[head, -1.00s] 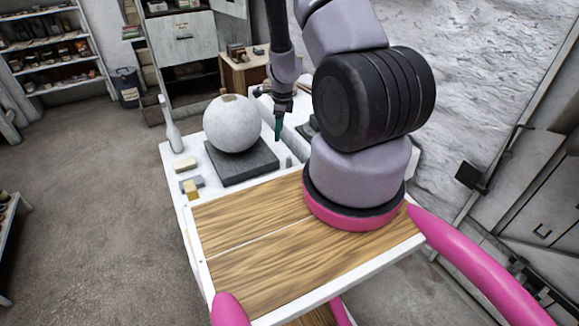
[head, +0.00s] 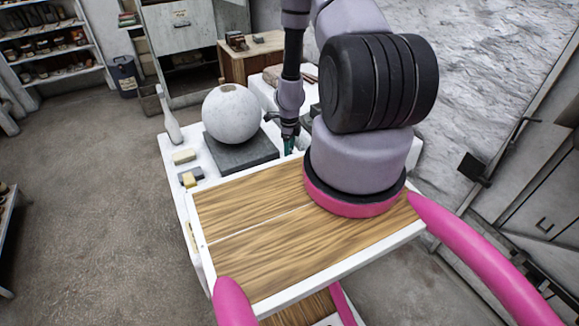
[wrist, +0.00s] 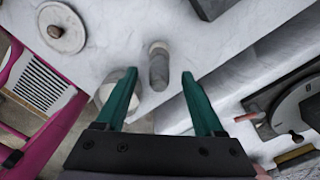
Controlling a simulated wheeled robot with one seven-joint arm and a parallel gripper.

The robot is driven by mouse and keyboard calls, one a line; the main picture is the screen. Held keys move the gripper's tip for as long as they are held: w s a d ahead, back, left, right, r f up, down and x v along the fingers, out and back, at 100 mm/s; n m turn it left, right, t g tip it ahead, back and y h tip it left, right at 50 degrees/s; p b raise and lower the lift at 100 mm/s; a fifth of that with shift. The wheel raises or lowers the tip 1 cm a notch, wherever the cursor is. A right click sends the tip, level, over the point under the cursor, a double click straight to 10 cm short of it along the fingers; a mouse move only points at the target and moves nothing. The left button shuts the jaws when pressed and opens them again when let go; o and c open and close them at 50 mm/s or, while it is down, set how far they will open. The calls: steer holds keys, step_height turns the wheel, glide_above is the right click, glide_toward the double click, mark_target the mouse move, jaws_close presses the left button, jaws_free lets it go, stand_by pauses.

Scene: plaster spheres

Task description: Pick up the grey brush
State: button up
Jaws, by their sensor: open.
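A small grey upright cylinder, which looks like the grey brush (wrist: 159,66), stands on the white worktop in the wrist view, between and just beyond my fingertips. Its bristles cannot be made out. My gripper (wrist: 160,78) is open, with one teal finger on each side of it and clear gaps. In the head view my gripper (head: 289,146) points down beside the dark slab, low over the worktop, and the brush is hidden there behind it.
A plaster sphere (head: 231,113) sits on a dark slab (head: 240,155) left of my gripper. A white bottle (head: 168,115) and small blocks (head: 184,157) stand farther left. In the wrist view, a pale disc (wrist: 62,28) lies upper left and a dark device (wrist: 297,108) right.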

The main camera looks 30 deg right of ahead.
step_height(320, 180, down, 3)
steer(key=shift+f, duration=0.2)
steer(key=shift+c, duration=0.3)
jaws_close()
steer(key=shift+r, duration=0.1)
step_height(320, 180, up, 10)
steer(key=shift+f, duration=0.1)
